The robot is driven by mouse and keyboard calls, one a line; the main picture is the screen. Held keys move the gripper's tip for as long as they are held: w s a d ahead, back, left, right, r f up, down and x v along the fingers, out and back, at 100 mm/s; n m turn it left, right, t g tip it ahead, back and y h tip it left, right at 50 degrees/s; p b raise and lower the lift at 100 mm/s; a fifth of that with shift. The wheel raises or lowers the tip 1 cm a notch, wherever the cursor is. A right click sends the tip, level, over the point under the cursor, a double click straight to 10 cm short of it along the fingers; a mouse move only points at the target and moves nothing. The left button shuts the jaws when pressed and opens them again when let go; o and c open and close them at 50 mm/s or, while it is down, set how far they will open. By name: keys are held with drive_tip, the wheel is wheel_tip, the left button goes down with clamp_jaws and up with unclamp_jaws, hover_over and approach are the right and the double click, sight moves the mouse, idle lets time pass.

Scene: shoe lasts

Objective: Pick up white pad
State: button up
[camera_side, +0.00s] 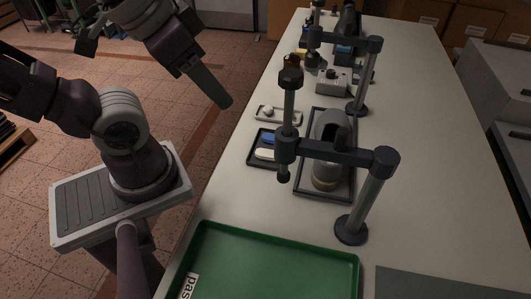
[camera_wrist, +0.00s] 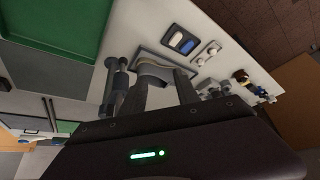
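The white pad (camera_side: 265,154) lies in a small dark tray (camera_side: 251,160) on the table, beside a blue pad (camera_side: 268,140). In the wrist view the white pad (camera_wrist: 177,38) is the upper left one of the pair, with the blue pad (camera_wrist: 188,46) close by. My gripper (camera_side: 221,99) is in the air left of the table edge, above and to the left of the tray. In the wrist view its two fingers (camera_wrist: 161,78) stand apart with nothing held between them. The pads lie beyond the fingertips.
A dark stand with post and crossbar (camera_side: 335,152) rises right of the small tray, over a larger tray with a grey shoe last (camera_side: 331,135). A light dish (camera_side: 278,115) lies behind the pads. A green tray (camera_side: 280,262) is at the front.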

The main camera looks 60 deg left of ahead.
drive_tip(key=m+g, duration=0.6)
drive_tip(key=m, duration=0.3)
hover_over(262, 151)
drive_tip(key=f, duration=1.9)
drive_tip(key=shift+s+f, duration=0.15)
drive_tip(key=shift+s, duration=0.15)
drive_tip(key=f, duration=0.7)
drive_tip(key=shift+w, duration=0.25)
clamp_jaws()
